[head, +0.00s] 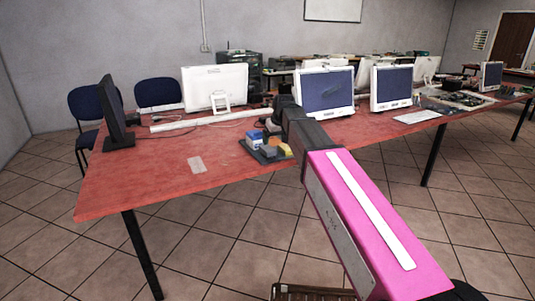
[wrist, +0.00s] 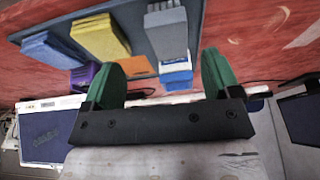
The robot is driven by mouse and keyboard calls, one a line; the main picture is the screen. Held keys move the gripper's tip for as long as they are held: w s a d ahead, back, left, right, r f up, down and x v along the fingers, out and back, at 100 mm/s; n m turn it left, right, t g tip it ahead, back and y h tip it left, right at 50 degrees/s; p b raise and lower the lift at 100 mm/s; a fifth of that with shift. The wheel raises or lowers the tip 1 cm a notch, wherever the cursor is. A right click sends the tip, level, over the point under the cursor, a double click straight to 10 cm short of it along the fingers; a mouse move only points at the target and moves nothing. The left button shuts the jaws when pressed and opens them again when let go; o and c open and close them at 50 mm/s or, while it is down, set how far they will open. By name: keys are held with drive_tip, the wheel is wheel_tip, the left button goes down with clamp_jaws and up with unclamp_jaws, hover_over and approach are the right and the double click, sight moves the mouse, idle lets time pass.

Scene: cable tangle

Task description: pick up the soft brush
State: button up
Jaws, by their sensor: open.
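A dark tray (wrist: 143,42) on the red table holds several coloured items. In the wrist view, a blue block (wrist: 50,50), a yellow block (wrist: 100,36) and a grey block (wrist: 166,27) lie on it. A small blue and white piece (wrist: 175,74) may be the soft brush, but I cannot tell for certain. An orange piece (wrist: 142,66) and a purple piece (wrist: 84,76) are beside it. My gripper (wrist: 165,62) is open, its green fingers on either side of the blue and white and orange pieces. Nothing is seen clamped. In the head view my arm hides the fingers.
The red table (head: 150,175) carries monitors, including a white one (head: 323,91) behind my arm and a black one (head: 113,112) at left. A white bar (head: 197,122) and cables lie behind the tray. The table's front left is mostly clear, with a pale patch (head: 196,165).

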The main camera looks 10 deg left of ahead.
sight(267, 148)
drive_tip(key=shift+w+a+r, duration=0.25)
drive_tip(key=shift+a+r, duration=0.55)
drive_tip(key=shift+r, duration=0.1)
drive_tip(key=x, duration=1)
drive_tip(key=shift+w+a+f, duration=0.15)
drive_tip(key=shift+w+f, duration=0.05)
drive_tip(key=shift+f, duration=0.1)
drive_tip(key=c, duration=1.1)
drive_tip(key=shift+r, duration=0.15)
drive_tip(key=shift+r, duration=0.65)
wheel_tip(267, 148, up, 3)
drive_tip(key=shift+f, duration=0.1)
drive_tip(key=s+a+r, duration=0.6)
drive_tip(key=s, duration=0.3)
drive_tip(key=shift+s+a+r, duration=0.25)
drive_tip(key=shift+a+r, duration=0.1)
drive_tip(key=shift+a, duration=0.05)
